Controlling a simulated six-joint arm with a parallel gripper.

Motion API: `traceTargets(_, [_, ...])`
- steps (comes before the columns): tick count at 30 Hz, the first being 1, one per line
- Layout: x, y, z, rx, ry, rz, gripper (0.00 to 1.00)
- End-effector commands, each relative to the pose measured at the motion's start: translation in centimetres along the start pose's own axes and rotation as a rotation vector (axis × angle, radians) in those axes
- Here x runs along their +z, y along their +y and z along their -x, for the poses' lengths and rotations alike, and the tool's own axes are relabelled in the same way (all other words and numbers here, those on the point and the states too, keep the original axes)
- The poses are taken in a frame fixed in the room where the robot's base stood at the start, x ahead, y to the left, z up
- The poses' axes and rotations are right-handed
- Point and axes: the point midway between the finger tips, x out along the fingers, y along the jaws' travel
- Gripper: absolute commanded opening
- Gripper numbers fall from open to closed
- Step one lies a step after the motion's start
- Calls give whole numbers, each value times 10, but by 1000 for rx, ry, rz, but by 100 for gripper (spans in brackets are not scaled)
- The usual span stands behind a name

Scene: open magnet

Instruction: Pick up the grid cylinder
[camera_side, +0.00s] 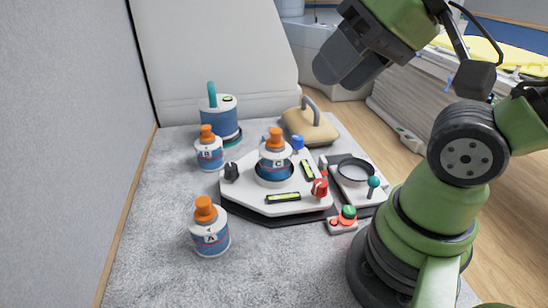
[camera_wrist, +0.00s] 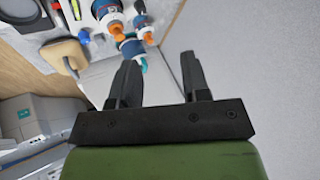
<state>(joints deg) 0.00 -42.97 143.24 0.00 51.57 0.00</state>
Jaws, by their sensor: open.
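No grid pattern can be made out on any object, so I cannot tell for sure which one is the grid cylinder. A blue and white cylinder (camera_side: 220,117) with an upright teal handle stands at the back left of the grey surface; it also shows in the wrist view (camera_wrist: 131,48), beyond the finger tips. My gripper (camera_side: 335,72) is raised high at the upper right in the side view, well away from the objects. In the wrist view its two dark fingers (camera_wrist: 158,72) are apart with nothing between them.
Orange-capped bottles A (camera_side: 210,235) and B (camera_side: 209,155) stand at left; bottle C (camera_side: 274,168) sits in the white station (camera_side: 240,195). A tan block with a grey handle (camera_side: 310,127) stands behind. A ring-topped tray (camera_side: 355,190) is at right. The grey surface's front is clear.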

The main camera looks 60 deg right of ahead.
Motion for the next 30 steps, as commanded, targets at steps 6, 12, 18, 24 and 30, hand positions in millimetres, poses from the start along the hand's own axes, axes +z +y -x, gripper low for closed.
traceTargets(6, [0, 0, 0, 0, 0, 0, 43])
traceTargets(12, [0, 0, 0, 0, 0, 0, 56])
traceTargets(18, [0, 0, 0, 0, 0, 0, 99])
traceTargets(24, [0, 0, 0, 0, 0, 0, 99])
traceTargets(30, [-11, 0, -6, 33, -35, 21, 99])
